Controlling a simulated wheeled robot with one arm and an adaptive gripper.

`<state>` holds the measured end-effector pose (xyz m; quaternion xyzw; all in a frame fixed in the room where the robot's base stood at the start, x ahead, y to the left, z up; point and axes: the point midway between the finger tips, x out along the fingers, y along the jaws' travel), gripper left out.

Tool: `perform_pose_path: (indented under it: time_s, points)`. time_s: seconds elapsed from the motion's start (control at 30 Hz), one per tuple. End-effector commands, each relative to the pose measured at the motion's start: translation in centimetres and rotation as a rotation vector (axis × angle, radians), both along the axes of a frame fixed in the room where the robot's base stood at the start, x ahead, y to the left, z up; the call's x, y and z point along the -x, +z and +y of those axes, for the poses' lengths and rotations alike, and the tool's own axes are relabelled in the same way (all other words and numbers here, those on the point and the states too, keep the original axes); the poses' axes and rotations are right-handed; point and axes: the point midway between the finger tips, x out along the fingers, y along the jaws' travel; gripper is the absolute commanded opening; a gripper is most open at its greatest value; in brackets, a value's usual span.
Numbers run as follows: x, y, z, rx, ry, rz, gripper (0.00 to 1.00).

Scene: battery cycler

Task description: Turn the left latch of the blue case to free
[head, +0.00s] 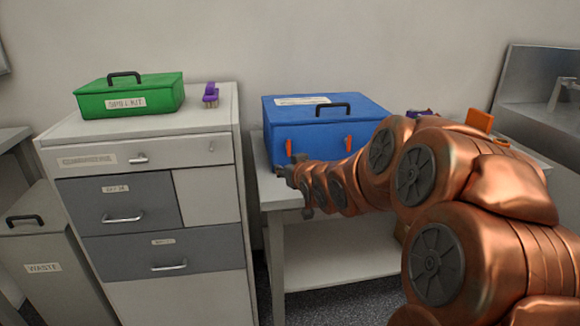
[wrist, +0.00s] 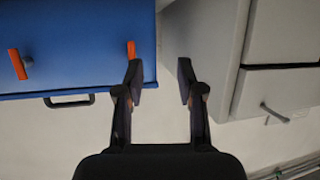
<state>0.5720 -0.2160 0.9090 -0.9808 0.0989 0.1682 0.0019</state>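The blue case (head: 315,137) stands on a grey table, lid closed, with a black handle on top. Its left latch (head: 289,147) is a small orange tab on the front, roughly upright. The right latch (head: 348,143) is a similar orange tab. My gripper (head: 294,187) is low in front of the case's left end. The wrist view is upside down: there the left latch (wrist: 131,49) is just beyond one fingertip, and the right latch (wrist: 17,64) is further left. My gripper (wrist: 160,80) is open with nothing between its fingers. Contact with the latch cannot be told.
A white and grey drawer cabinet (head: 215,205) stands left of the table, with a narrow gap between. A green case (head: 130,97) and a purple object (head: 210,95) are on it. A waste bin (head: 45,240) stands at far left. My arm hides the table's right part.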

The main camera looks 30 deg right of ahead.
Motion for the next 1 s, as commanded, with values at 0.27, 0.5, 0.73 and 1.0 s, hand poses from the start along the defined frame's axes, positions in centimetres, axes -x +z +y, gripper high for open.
perform_pose_path:
  time_s: [0.27,0.5,0.73,1.0]
  points:
    - [-1.8,-0.1,-4.7,0.03,-0.006,-0.274,0.38]
    - [-2.4,0.8,-5.6,0.038,-0.002,-0.337,0.38]
    - [-4.9,0.9,-6.0,0.039,-0.001,-0.339,0.38]
    - [-8.0,0.8,-6.7,0.038,-0.001,-0.335,0.38]
